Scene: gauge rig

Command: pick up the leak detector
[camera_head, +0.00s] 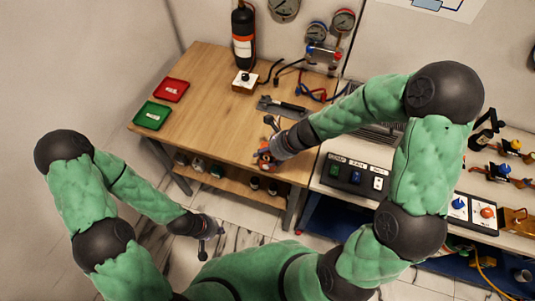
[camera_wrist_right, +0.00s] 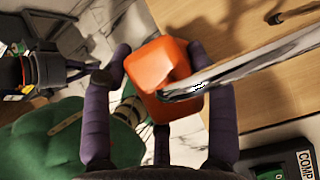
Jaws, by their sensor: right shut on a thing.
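The leak detector appears to be an orange block with a grey stem. In the right wrist view the orange body (camera_wrist_right: 158,62) sits between the dark fingers of my right gripper (camera_wrist_right: 163,75), and the stem runs to the upper right. My right gripper is shut on it. In the head view, my right gripper (camera_head: 268,151) is at the front edge of the wooden table, and a little of the orange body (camera_head: 264,161) shows. The gripper hides the rest. My left gripper (camera_head: 210,238) is low, in front of the table and clear of it. Its fingers are too small to read.
On the wooden table (camera_head: 205,110) are a red tray (camera_head: 171,90), a green tray (camera_head: 152,115), a fire extinguisher (camera_head: 243,38) and a white box (camera_head: 245,82). A grey tray (camera_head: 281,107) lies near my right wrist. A switch panel (camera_head: 357,176) is on the right bench.

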